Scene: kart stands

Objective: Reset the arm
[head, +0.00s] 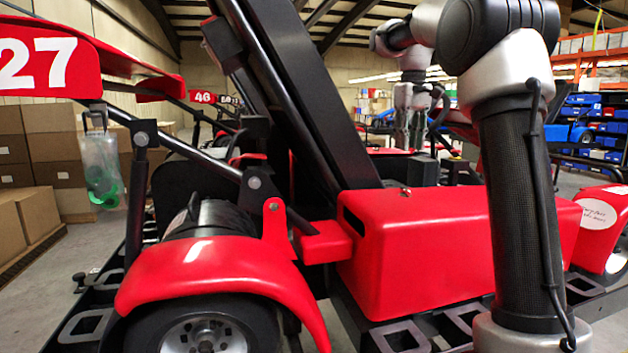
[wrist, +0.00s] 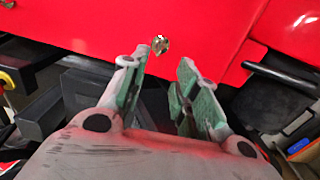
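My gripper (wrist: 163,62) is open in the wrist view, with its two green-padded fingers apart and nothing between them. Beyond the fingertips, a small brassy metal piece (wrist: 160,44) lies on a red kart panel (wrist: 80,22). What looks like the same piece (head: 405,190) shows in the head view on top of the red kart body (head: 430,235). In the head view my arm rises on the right and bends over at the top. Its far end (head: 411,115) hangs above and behind the red body, and the fingers are too small to make out there.
A red kart fender and wheel (head: 215,275) stand at front left, under a number 27 panel (head: 45,62). A clear bottle (head: 102,170) hangs there. Cardboard boxes (head: 35,150) are stacked at left. A shelf with blue bins (head: 600,120) is at right. Black bars slope across the middle.

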